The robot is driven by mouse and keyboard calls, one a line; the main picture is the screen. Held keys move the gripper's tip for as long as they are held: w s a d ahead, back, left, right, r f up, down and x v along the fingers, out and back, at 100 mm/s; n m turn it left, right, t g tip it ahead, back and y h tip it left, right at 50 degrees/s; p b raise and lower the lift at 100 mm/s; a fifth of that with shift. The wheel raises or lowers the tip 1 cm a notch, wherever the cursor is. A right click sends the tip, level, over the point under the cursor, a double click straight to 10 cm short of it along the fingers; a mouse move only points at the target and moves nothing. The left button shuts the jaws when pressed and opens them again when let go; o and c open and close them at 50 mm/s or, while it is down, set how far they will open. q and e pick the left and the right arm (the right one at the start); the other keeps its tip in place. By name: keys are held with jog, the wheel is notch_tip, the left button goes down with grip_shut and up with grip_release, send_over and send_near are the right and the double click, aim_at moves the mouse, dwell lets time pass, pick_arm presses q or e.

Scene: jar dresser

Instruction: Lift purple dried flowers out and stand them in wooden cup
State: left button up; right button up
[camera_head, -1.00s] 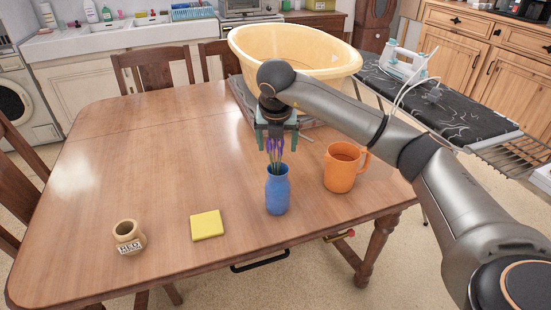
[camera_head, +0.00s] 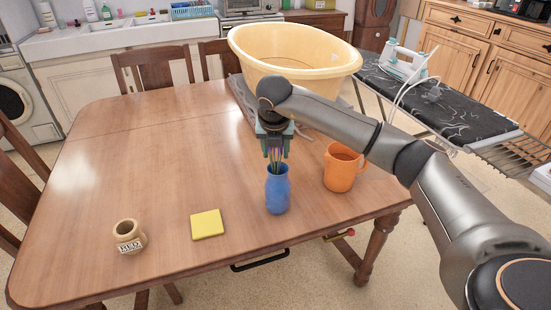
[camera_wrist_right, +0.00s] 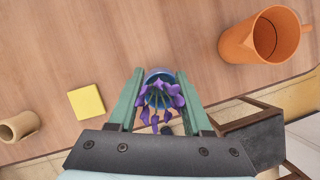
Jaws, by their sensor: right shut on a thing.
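The purple dried flowers (camera_wrist_right: 160,97) stand in a blue jar (camera_head: 277,190) near the table's front edge, their stems showing above its mouth. My right gripper (camera_head: 276,154) points down over the jar and is shut on the flowers, with their heads between its fingers in the right wrist view. The gripper hides most of the flower heads in the head view. A small wooden cup (camera_head: 127,232) with a label reading RED stands upright at the table's front left. It also shows in the right wrist view (camera_wrist_right: 20,127). My left gripper is in neither view.
An orange mug (camera_head: 340,168) stands close to the right of the jar. A yellow square (camera_head: 207,224) lies flat between cup and jar. A large yellow tub (camera_head: 300,58) is behind my right arm. The wooden table's left and middle are clear.

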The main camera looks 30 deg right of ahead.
grip_shut()
jog(key=shift+r, duration=0.15)
